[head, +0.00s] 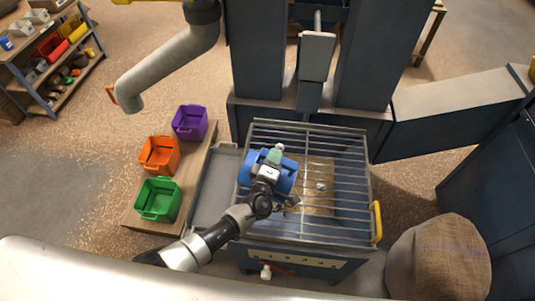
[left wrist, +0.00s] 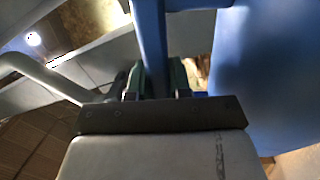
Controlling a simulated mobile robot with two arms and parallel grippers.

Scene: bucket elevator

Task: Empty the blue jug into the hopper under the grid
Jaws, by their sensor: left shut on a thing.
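The blue jug (head: 286,179) is above the left part of the grid (head: 345,172), partly hidden by my arm. It looks tipped over on its side. I cannot see its mouth or contents. My left gripper (head: 270,160) is shut on the jug's handle. In the left wrist view the blue handle (left wrist: 151,40) stands between the green finger pads (left wrist: 156,80), with the jug body (left wrist: 265,80) to the right. The hopper (head: 300,260) is a dark blue box under the grid. Brown material (head: 318,205) shows through the bars. My right gripper is not in view.
Purple (head: 189,124), orange (head: 158,156) and green (head: 157,200) bins stand on a wooden board left of the hopper. A grey tray (head: 212,190) adjoins the hopper's left side. A sack (head: 438,260) stands at the right. Large blue machine columns rise behind.

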